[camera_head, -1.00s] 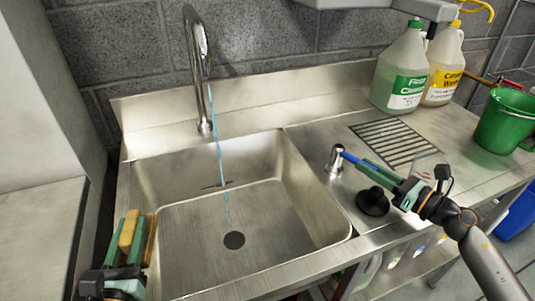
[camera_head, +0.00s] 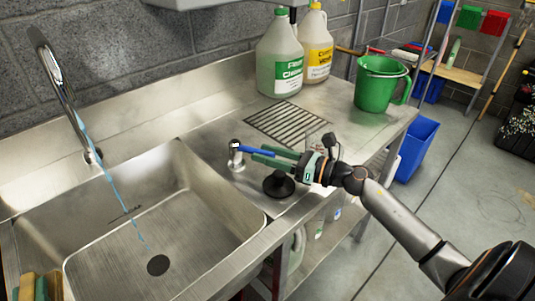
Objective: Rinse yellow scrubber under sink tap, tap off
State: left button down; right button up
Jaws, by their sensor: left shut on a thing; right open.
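The steel tap (camera_head: 62,85) curves over the sink (camera_head: 205,205), and a thin blue stream (camera_head: 112,185) falls from it to near the drain. A short metal post (camera_head: 236,157) with a blue bar (camera_head: 256,152), seemingly the tap's lever, stands right of the basin. My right gripper (camera_head: 266,157) is open, its green fingers close to the blue bar; I cannot tell whether they touch it. The yellow scrubber (camera_head: 27,287) shows at the bottom left corner, held in my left gripper (camera_head: 41,288), mostly cut off by the frame. It is away from the stream.
A black round stopper (camera_head: 279,184) sits below my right gripper. A drain grate (camera_head: 287,122), two jugs (camera_head: 279,60) and a green bucket (camera_head: 380,85) are behind it. A blue bin (camera_head: 415,148) stands on the floor right of the counter.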

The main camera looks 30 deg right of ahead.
pick_arm(q)
jog(key=shift+f+b, duration=0.75)
pick_arm(e)
jog(key=v, duration=1.2)
jog(key=shift+c, duration=0.4)
